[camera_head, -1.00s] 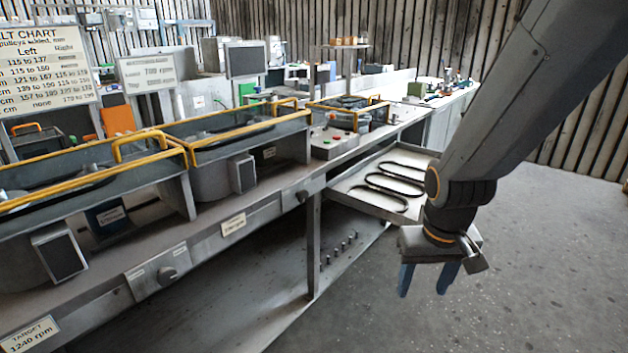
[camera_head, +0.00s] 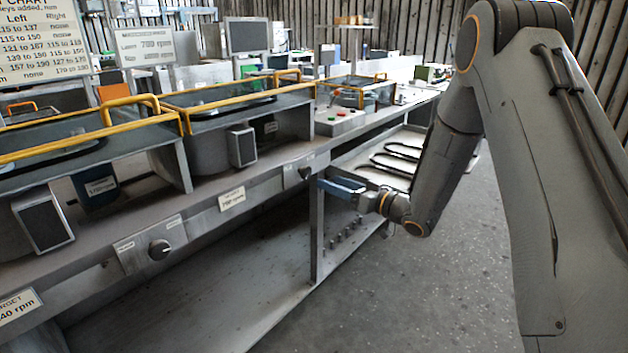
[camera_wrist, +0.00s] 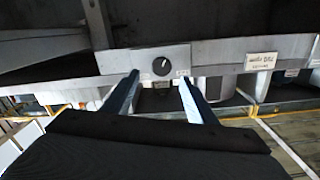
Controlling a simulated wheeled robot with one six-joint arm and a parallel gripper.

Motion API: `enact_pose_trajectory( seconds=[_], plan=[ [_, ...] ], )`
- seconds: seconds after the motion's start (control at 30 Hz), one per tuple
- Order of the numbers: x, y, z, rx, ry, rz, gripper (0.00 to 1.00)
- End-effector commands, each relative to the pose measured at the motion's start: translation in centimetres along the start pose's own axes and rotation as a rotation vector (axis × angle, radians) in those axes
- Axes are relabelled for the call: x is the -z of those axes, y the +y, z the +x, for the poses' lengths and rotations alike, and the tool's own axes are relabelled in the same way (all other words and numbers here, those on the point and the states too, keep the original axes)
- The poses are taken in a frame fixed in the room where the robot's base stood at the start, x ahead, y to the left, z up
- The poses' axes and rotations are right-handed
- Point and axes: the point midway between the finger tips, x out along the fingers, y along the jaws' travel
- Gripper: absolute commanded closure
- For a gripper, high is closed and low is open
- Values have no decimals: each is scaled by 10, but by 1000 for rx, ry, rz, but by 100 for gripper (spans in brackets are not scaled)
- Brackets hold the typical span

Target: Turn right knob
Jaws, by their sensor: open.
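The right knob (camera_head: 304,172) is a dark round dial on a light plate on the front rail of the bench. It also shows in the wrist view (camera_wrist: 162,66), with a pale pointer mark, upper middle. My gripper (camera_head: 324,185) is just to the right of that knob in the head view, its blue fingers pointing left toward the rail. In the wrist view my gripper (camera_wrist: 159,78) is open and empty, and the knob appears between and beyond the two fingertips. I see no contact. A second knob (camera_head: 159,249) is further left on the rail.
A small rpm label (camera_head: 232,199) is on the rail between the knobs; it appears upside down in the wrist view (camera_wrist: 263,61). A bench leg (camera_head: 317,235) stands below my gripper. A tray with black belts (camera_head: 398,158) is behind my arm. Open floor lies right.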

Motion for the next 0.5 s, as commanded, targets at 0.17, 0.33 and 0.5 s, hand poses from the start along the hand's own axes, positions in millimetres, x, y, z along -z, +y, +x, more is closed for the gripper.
enact_pose_trajectory(
  seconds=[0.17,0.33,0.5],
  plan=[
    [0,-4,12,23,13,4,48],
    [0,-4,38,21,12,4,48],
    [1,-4,62,19,12,3,48]
  ],
)
